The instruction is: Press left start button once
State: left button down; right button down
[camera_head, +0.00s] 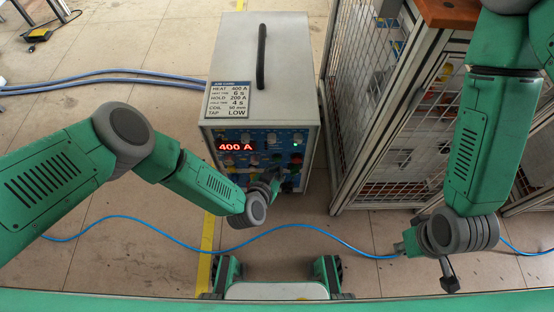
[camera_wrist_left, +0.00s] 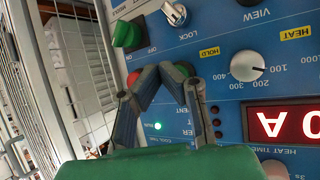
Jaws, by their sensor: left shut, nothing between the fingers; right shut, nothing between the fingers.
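The heater (camera_head: 262,95) is a grey box with a blue control panel (camera_head: 262,138) on its front. In the left wrist view the panel (camera_wrist_left: 225,60) appears upside down. My left gripper (camera_head: 274,180) is at the panel's lower right, and its closed fingers show in the left wrist view (camera_wrist_left: 160,70). A red round button (camera_wrist_left: 133,78) and a green round button (camera_wrist_left: 184,67) lie by the fingertips, both partly hidden. I cannot tell whether the fingers touch either. No readable label marks a start button. My right gripper (camera_head: 449,277) is shut and empty, away from the heater.
A green switch (camera_wrist_left: 127,34) and a silver key switch (camera_wrist_left: 174,13) sit near the buttons. A red display (camera_head: 235,147) reads 400 A. A mesh-sided frame (camera_head: 385,110) stands right of the heater. A blue hose (camera_head: 150,226) crosses the floor.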

pick_arm(q)
jog(key=shift+s+p, duration=0.95)
jog(key=shift+s, duration=1.5)
